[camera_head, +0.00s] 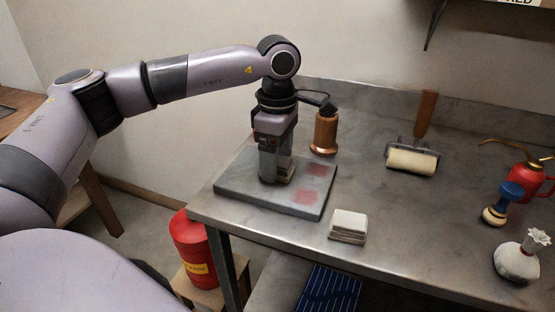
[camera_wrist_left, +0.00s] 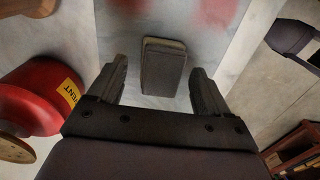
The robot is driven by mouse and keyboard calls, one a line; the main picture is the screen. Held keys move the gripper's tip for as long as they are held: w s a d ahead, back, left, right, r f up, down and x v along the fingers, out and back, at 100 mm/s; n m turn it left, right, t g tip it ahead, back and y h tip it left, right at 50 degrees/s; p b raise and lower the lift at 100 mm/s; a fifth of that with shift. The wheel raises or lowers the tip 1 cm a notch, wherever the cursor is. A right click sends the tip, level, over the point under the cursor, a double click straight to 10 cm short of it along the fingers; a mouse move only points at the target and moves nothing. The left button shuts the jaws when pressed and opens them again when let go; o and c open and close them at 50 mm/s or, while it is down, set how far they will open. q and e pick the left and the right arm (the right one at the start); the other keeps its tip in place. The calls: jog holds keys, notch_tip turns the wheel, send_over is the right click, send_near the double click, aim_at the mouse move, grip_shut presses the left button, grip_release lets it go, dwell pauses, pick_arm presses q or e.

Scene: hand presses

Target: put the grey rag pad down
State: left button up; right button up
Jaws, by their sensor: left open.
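The grey rag pad (camera_wrist_left: 163,68) lies on the grey stone slab (camera_head: 232,189), near the slab's left middle. In the head view only a small part of the pad (camera_head: 286,173) shows beside the fingers. My left gripper (camera_head: 274,178) points down over it. In the left wrist view my left gripper (camera_wrist_left: 160,78) is open, one finger on each side of the pad, with a gap on both sides. The pad seems to rest flat on the slab. My right gripper is not in view.
Red ink patches (camera_head: 306,196) mark the slab. A copper-coloured pot (camera_head: 324,134) stands behind it.

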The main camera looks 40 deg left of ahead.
pick_arm(q)
notch_tip(320, 180, up, 11)
jog(key=shift+p, duration=0.3)
jog(key=shift+s, duration=0.1)
dwell(0.4)
